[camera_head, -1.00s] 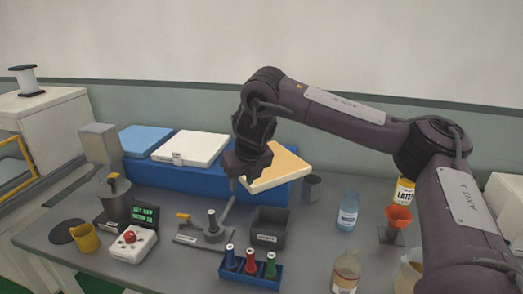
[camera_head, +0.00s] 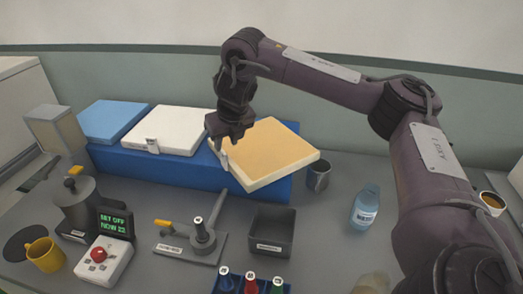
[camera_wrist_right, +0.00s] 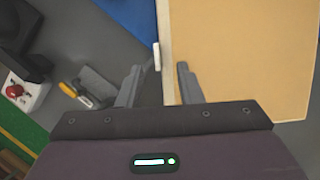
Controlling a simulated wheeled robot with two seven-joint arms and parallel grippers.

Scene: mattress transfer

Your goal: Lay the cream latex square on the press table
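The cream latex square (camera_head: 268,148), tan on top with pale cream sides, lies askew on the right end of a long blue block (camera_head: 180,172); its front corner overhangs the block. A small white tab (camera_wrist_right: 157,56) shows at its left edge. My right gripper (camera_head: 225,150) points down at the square's left corner. In the right wrist view its two fingers (camera_wrist_right: 158,78) stand apart; the right one overlaps the square's edge in the picture and the left one is outside it. I see no grip on the square. My left gripper is out of view. I cannot identify the press table.
A white square (camera_head: 166,131) and a blue square (camera_head: 114,120) lie on the block to the left. In front are a grey bin (camera_head: 270,232), a lever stand (camera_head: 200,240), a red-button box (camera_head: 104,262) and a yellow mug (camera_head: 44,254). A metal cup (camera_head: 318,176) and blue bottle (camera_head: 364,207) stand right.

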